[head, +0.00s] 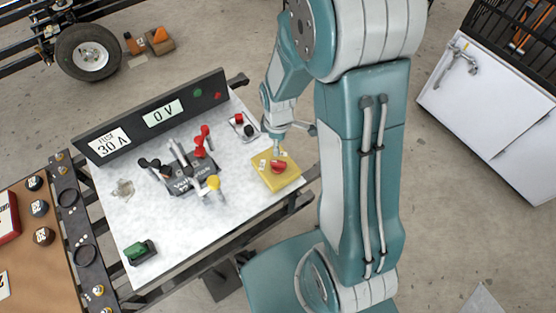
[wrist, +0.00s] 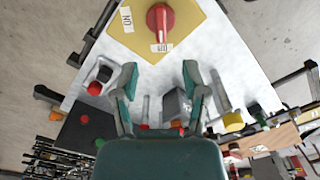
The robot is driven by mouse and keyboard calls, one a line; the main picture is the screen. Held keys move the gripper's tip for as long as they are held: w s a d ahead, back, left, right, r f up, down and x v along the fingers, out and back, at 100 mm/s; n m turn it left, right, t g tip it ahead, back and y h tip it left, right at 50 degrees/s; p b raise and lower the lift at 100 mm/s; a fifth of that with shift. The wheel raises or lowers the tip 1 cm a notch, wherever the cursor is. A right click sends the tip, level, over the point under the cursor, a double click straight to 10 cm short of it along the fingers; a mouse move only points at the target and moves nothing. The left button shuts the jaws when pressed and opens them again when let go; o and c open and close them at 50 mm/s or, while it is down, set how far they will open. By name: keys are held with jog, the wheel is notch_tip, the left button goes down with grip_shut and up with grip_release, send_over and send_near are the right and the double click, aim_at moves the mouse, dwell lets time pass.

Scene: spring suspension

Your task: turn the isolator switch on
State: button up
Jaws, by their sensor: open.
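The isolator switch is a red rotary knob (head: 279,167) on a yellow plate (head: 273,183) at the right side of the white bench top. In the wrist view the red knob (wrist: 160,22) is at the top middle, its ridge running up and down toward a small label (wrist: 161,48) that seems to read OFF. An ON label (wrist: 126,19) lies to its left on the yellow plate (wrist: 193,14). My gripper (wrist: 160,72) is open and empty, its fingers apart from the knob. In the head view my gripper (head: 278,150) is close to the knob, its fingers hard to make out.
A black panel (head: 150,118) reading 30 A and 0 V stands along the bench's back. A clamp-like device with red and yellow parts (head: 200,180), a red and black terminal pair (head: 242,126) and a green item (head: 138,250) are on the bench. A brown board (head: 40,270) stands left.

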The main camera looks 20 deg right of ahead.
aim_at(278, 162)
notch_tip(278, 162, down, 10)
jog(key=shift+f, duration=0.1)
dwell(0.4)
grip_shut()
